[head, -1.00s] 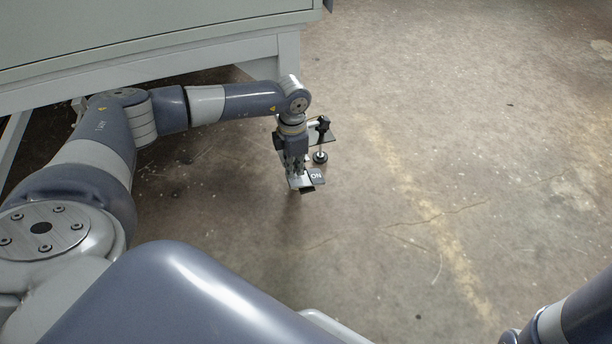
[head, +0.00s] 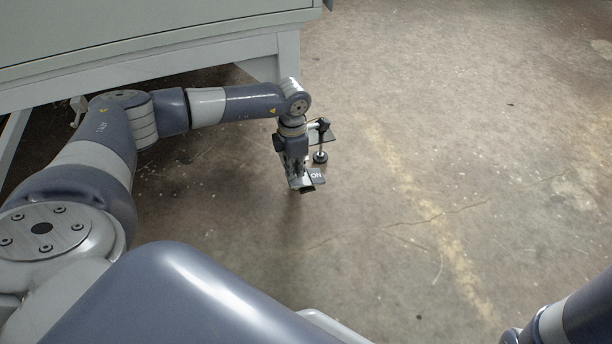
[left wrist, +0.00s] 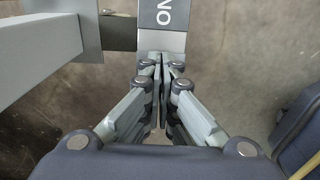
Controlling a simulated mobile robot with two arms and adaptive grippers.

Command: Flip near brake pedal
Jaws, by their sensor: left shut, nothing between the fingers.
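The near brake pedal is a small grey plate marked "ON" (head: 318,176), low over the floor beside the grey machine. It also shows at the top of the left wrist view (left wrist: 164,14), with a pale strip below the dark label. My left gripper (head: 303,184) points down at the pedal, its fingertips over or against the pedal's left part; contact is hard to tell. In the left wrist view the fingers (left wrist: 162,62) are together and empty, at the pale strip's lower edge. My right gripper is out of view.
The large grey machine (head: 150,40) fills the upper left, with a leg beside my arm. A black caster-like foot on a stem (head: 320,157) stands just behind the pedal. A grey beam (left wrist: 35,50) lies left of the fingers. The floor to the right is open.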

